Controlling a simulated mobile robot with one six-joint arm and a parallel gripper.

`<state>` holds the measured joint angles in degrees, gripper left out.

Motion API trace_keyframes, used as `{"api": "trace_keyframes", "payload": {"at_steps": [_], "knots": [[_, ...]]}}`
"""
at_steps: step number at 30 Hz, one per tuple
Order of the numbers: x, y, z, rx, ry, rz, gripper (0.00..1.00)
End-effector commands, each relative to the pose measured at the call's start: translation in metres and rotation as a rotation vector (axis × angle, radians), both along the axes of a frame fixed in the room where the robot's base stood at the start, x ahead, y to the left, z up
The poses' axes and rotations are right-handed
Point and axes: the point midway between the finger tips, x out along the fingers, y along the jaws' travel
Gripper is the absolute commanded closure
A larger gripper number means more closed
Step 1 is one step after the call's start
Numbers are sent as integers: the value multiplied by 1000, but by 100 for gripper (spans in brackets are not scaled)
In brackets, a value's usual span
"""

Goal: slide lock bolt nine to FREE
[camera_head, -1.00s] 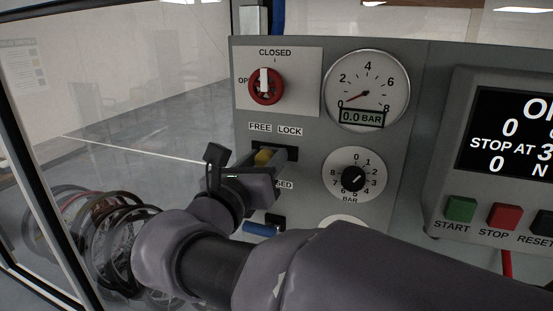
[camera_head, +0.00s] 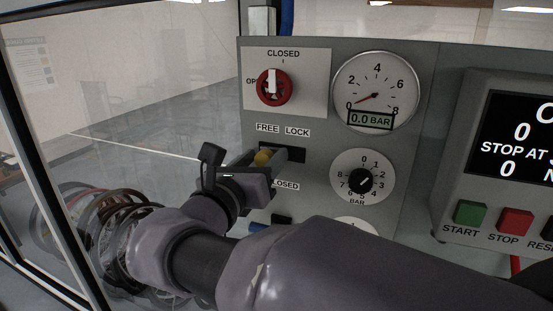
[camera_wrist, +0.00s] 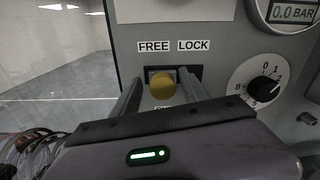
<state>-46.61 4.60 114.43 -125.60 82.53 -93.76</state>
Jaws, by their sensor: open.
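The lock bolt's yellow knob (camera_head: 263,157) sits in a dark slot (camera_head: 293,154) under the FREE and LOCK labels. In the wrist view the knob (camera_wrist: 162,86) stands toward the left, FREE side of its slot (camera_wrist: 196,74), below the FREE label (camera_wrist: 154,47). My gripper (camera_wrist: 161,92) is open, with one finger on each side of the knob; I cannot tell whether either finger touches it. In the head view my gripper (camera_head: 256,166) covers the lower part of the slot area.
A red valve handle (camera_head: 273,88), a gauge (camera_head: 375,92) reading 0.0 BAR and a regulator dial (camera_head: 361,178) are on the same panel. A control box with START (camera_head: 470,212) and STOP (camera_head: 515,221) buttons stands at right. Coiled hoses (camera_head: 95,230) lie at left.

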Motion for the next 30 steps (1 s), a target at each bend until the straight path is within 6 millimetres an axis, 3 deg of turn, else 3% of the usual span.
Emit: {"api": "trace_keyframes", "payload": {"at_steps": [5, 15, 18, 23, 30], "knots": [[-26, 10, -2, 3, -1, 5, 48], [-124, 47, -1, 1, -1, 8, 48], [-145, 53, 0, 1, 0, 5, 48], [-161, 58, 0, 1, 0, 2, 48], [-163, 58, 0, 1, 0, 0, 48]]}}
